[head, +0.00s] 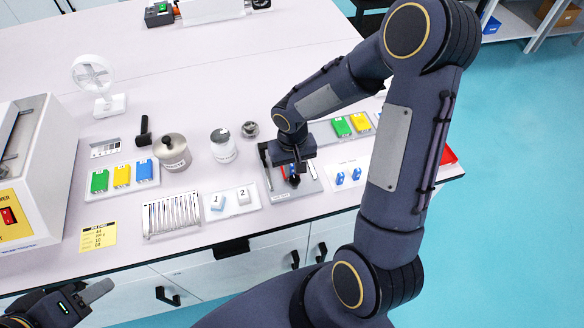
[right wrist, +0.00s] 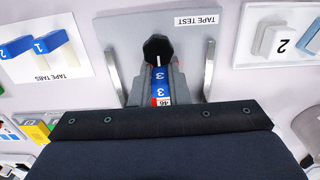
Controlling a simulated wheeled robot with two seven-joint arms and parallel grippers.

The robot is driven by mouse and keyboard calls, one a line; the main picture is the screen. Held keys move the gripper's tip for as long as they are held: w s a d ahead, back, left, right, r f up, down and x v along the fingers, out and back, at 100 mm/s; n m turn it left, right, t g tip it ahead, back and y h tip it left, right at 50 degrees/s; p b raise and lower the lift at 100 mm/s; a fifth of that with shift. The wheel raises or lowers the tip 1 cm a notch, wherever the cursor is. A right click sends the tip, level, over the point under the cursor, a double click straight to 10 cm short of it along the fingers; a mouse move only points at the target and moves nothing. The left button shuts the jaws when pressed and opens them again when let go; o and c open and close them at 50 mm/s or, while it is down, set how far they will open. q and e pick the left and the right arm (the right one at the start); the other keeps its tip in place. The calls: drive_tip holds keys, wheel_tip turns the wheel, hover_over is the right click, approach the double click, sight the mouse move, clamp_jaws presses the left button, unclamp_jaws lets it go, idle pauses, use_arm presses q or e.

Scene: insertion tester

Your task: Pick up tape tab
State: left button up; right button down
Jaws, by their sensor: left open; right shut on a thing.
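In the right wrist view my right gripper (right wrist: 161,85) is shut on a blue tape tab (right wrist: 161,78) marked 3, over the grey plate labelled TAPE TEST (right wrist: 192,48). A red and white end marked 46 shows at the near end of the tab. I cannot tell whether the tab touches the plate. Two other blue tape tabs (right wrist: 19,45) (right wrist: 58,28) lie on the white TAPE TABS card (right wrist: 75,62); they also show in the head view (head: 340,178) (head: 356,173). My left gripper (head: 80,300) is open and empty at the lower left of the head view.
A dark knob (right wrist: 157,47) stands just beyond my right fingertips, between silver rails (right wrist: 208,70). Left of the plate in the head view are a numbered block card (head: 244,209), a ribbed rack (head: 172,214) and a metal pot (head: 172,153).

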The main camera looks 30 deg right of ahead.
drive_tip(key=shift+r, duration=0.4)
drive_tip(key=s+a+r+p, duration=0.1)
drive_tip(key=s+a+r, duration=0.3)
drive_tip(key=s+r, duration=0.2)
drive_tip(key=s+a+r+p, duration=0.1)
drive_tip(key=s+a+r, duration=0.2)
drive_tip(key=r, duration=0.8)
drive_tip(key=s, duration=0.2)
drive_tip(key=shift+s+a, duration=0.35)
drive_tip(key=shift+s, duration=0.05)
drive_tip(key=shift+f, duration=0.15)
